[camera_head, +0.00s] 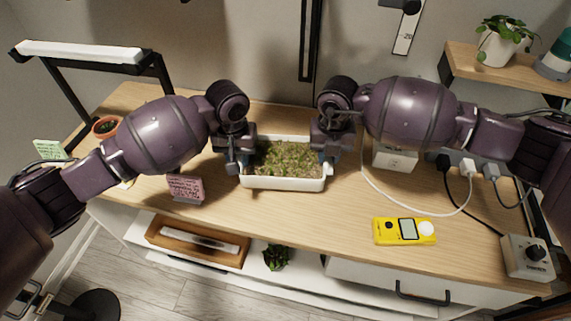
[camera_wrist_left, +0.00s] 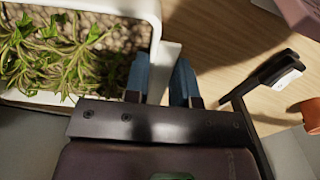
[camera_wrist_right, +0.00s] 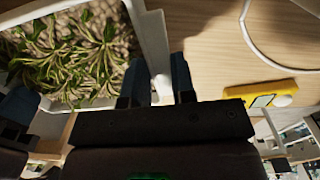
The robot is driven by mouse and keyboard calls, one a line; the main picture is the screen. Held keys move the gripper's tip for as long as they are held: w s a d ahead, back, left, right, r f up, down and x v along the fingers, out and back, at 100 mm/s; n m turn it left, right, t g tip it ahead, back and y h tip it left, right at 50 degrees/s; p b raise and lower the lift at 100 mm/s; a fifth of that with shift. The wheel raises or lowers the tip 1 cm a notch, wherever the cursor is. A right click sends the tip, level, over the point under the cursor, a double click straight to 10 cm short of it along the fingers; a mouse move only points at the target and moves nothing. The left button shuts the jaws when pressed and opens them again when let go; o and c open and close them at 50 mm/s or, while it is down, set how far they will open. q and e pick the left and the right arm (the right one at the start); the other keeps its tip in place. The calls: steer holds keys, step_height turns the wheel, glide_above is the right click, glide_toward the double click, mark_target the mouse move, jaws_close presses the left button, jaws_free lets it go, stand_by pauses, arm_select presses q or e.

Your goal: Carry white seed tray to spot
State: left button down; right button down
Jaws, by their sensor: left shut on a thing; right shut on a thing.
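The white seed tray (camera_head: 284,184) is full of small green seedlings in pebbly soil. It sits at the middle of the wooden table in the head view, between my two grippers. My left gripper (camera_head: 238,162) is shut on the tray's left end; in the left wrist view its blue fingers (camera_wrist_left: 166,82) are on either side of the tray's white end handle. My right gripper (camera_head: 328,155) is shut on the right end; its blue fingers (camera_wrist_right: 160,82) pinch the other handle in the right wrist view. I cannot tell whether the tray touches the table. No marked spot is discernible.
A pink note card (camera_head: 186,188) stands left of the tray. A yellow meter (camera_head: 404,231) lies front right, near a looping white cable (camera_head: 385,197). A white socket box (camera_head: 396,160) is behind my right arm. A terracotta pot (camera_head: 106,127) stands far left. Bare wood lies front right of the tray.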

arm_select(q)
steer(key=shift+f, duration=0.65)
arm_select(e)
steer(key=shift+f, duration=0.6)
arm_select(q)
steer(key=c, duration=0.9)
jaws_free()
steer(key=shift+c, duration=0.2)
arm_select(e)
steer(key=c, duration=0.9)
jaws_free()
steer(key=shift+c, duration=0.2)
arm_select(q)
steer(key=shift+r, duration=0.1)
step_height(320, 180, up, 12)
arm_select(e)
step_height(320, 180, up, 12)
